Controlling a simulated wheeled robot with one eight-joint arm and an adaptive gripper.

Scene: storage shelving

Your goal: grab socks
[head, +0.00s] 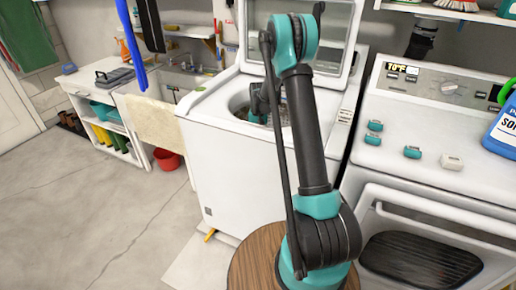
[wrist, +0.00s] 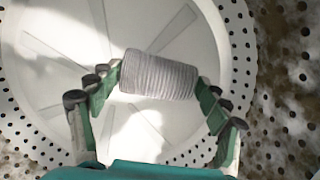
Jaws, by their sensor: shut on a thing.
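A rolled, ribbed light grey sock bundle (wrist: 160,74) is between the two fingers of my gripper (wrist: 161,82) in the wrist view. The fingertips touch it on its left and right sides. Behind it is the white, perforated drum (wrist: 50,50) of the washer. In the head view my gripper (head: 262,103) is down in the opening of the top-loading washer (head: 240,170), whose lid (head: 330,35) stands open. My arm partly covers the opening, and I cannot make out the socks in that view.
A second white machine (head: 420,165) stands at the right, with small teal boxes and a blue detergent bottle (head: 503,130) on top. A sink bench (head: 165,95) and a red bucket (head: 167,159) are at the left. The floor at the left is open.

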